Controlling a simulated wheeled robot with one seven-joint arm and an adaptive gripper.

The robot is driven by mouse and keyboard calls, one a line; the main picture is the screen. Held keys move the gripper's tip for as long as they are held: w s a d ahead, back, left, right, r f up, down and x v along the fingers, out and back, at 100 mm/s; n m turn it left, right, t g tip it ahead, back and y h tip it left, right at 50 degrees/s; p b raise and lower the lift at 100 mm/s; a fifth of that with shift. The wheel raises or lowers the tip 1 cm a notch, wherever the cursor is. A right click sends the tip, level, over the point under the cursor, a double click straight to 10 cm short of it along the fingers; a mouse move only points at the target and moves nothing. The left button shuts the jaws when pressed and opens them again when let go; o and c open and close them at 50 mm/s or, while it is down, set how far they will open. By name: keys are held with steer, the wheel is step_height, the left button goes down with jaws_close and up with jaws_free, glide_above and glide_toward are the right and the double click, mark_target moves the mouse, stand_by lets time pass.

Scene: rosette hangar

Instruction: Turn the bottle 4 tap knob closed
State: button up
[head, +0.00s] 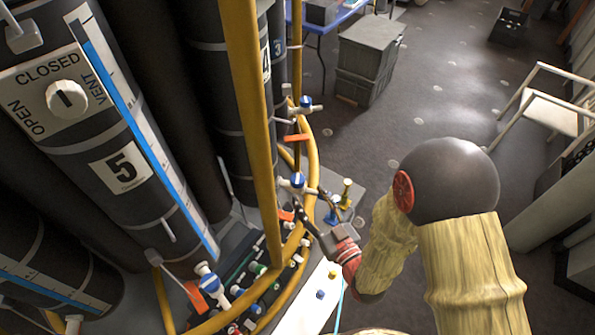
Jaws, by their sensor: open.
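The dark bottle marked 4 (266,62) stands behind a yellow rail, which hides part of it. A white tap with a blue knob (298,180) sits low beside it and appears to be the bottle 4 tap. An orange piece (286,215) shows just below this tap. My gripper (311,202) is open and empty, with its dark fingers close to the right and lower side of the tap. I cannot tell whether a finger touches the knob. The knob's exact turn is too small to read.
Bottle 5 (122,167) stands at left, with its own blue-and-white tap (208,281). Another similar tap (306,104) is farther back. Yellow rails (250,110) curve around the bottles. Grey boxes (370,60) and a white chair (550,105) stand beyond open floor.

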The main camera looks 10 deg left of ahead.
mark_target(301, 185)
steer(key=shift+x, duration=3.9)
steer(key=shift+s, duration=0.1)
steer(key=shift+c, duration=1.4)
steer(key=shift+a, duration=0.1)
steer(key=c, duration=0.9)
